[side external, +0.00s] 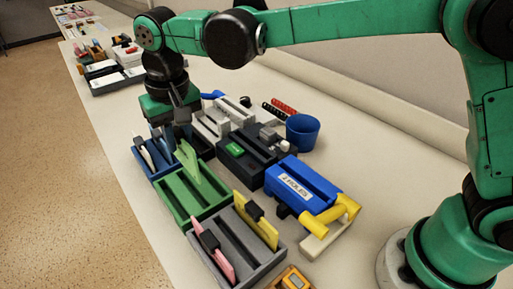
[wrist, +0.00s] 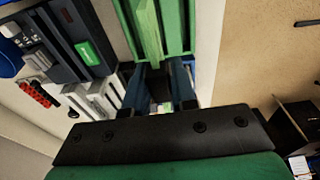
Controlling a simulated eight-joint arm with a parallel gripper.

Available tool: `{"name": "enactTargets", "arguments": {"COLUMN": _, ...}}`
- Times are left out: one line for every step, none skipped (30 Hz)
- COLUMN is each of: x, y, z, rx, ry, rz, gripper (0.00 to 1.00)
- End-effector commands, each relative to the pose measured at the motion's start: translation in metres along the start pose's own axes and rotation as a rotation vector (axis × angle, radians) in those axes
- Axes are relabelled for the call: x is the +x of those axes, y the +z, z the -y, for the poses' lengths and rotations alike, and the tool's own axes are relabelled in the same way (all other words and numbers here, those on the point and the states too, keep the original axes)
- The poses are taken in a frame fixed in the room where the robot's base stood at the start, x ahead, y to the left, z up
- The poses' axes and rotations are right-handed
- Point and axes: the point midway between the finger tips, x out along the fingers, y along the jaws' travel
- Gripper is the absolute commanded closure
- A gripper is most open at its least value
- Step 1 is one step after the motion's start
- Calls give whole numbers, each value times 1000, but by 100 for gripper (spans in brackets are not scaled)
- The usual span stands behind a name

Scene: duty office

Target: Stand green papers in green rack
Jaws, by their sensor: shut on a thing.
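The green rack (side external: 172,203) is a slotted tray in the middle of the bench's near row. It also shows at the top of the wrist view (wrist: 178,28). A light green paper (side external: 188,160) stands tilted at the far end of this rack, and it shows as a pale strip in the wrist view (wrist: 149,30). My gripper (side external: 181,127) is low at the rack's far end, shut on the green paper's near-gripper edge. In the wrist view its fingers (wrist: 161,78) flank that end. The paper's lower edge is hidden, so its seating is unclear.
A blue rack (side external: 142,161) with papers adjoins beyond, and a grey rack (side external: 262,263) with pink and yellow papers (side external: 244,211) adjoins in front. A dark tray (side external: 238,167), blue box (side external: 303,183) and blue cup (side external: 302,131) stand to the right. The left bench strip is clear.

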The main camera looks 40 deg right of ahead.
Motion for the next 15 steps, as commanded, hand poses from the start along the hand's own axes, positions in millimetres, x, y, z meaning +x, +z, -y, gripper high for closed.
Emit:
{"name": "enactTargets", "arguments": {"x": 3, "y": 0, "z": 0, "rx": 0, "ry": 0, "rz": 0, "gripper": 100}}
{"name": "enactTargets", "arguments": {"x": 4, "y": 0, "z": 0, "rx": 1, "ry": 0, "rz": 0, "gripper": 100}}
{"name": "enactTargets", "arguments": {"x": 7, "y": 1, "z": 0, "rx": 1, "ry": 0, "rz": 0, "gripper": 100}}
{"name": "enactTargets", "arguments": {"x": 9, "y": 1, "z": 0, "rx": 1, "ry": 0, "rz": 0, "gripper": 100}}
{"name": "enactTargets", "arguments": {"x": 11, "y": 1, "z": 0, "rx": 0, "ry": 0, "rz": 0, "gripper": 100}}
{"name": "enactTargets", "arguments": {"x": 15, "y": 2, "z": 0, "rx": 0, "ry": 0, "rz": 0, "gripper": 100}}
{"name": "enactTargets", "arguments": {"x": 17, "y": 2, "z": 0, "rx": 0, "ry": 0, "rz": 0, "gripper": 100}}
{"name": "enactTargets", "arguments": {"x": 20, "y": 2, "z": 0, "rx": 0, "ry": 0, "rz": 0, "gripper": 100}}
{"name": "enactTargets", "arguments": {"x": 24, "y": 3, "z": 0, "rx": 0, "ry": 0, "rz": 0, "gripper": 100}}
{"name": "enactTargets", "arguments": {"x": 26, "y": 3, "z": 0, "rx": 0, "ry": 0, "rz": 0, "gripper": 100}}
{"name": "enactTargets", "arguments": {"x": 29, "y": 3, "z": 0, "rx": 0, "ry": 0, "rz": 0, "gripper": 100}}
{"name": "enactTargets", "arguments": {"x": 32, "y": 4, "z": 0, "rx": 0, "ry": 0, "rz": 0, "gripper": 100}}
{"name": "enactTargets", "arguments": {"x": 35, "y": 4, "z": 0, "rx": 0, "ry": 0, "rz": 0, "gripper": 100}}
{"name": "enactTargets", "arguments": {"x": 38, "y": 4, "z": 0, "rx": 0, "ry": 0, "rz": 0, "gripper": 100}}
{"name": "enactTargets", "arguments": {"x": 41, "y": 5, "z": 0, "rx": 0, "ry": 0, "rz": 0, "gripper": 100}}
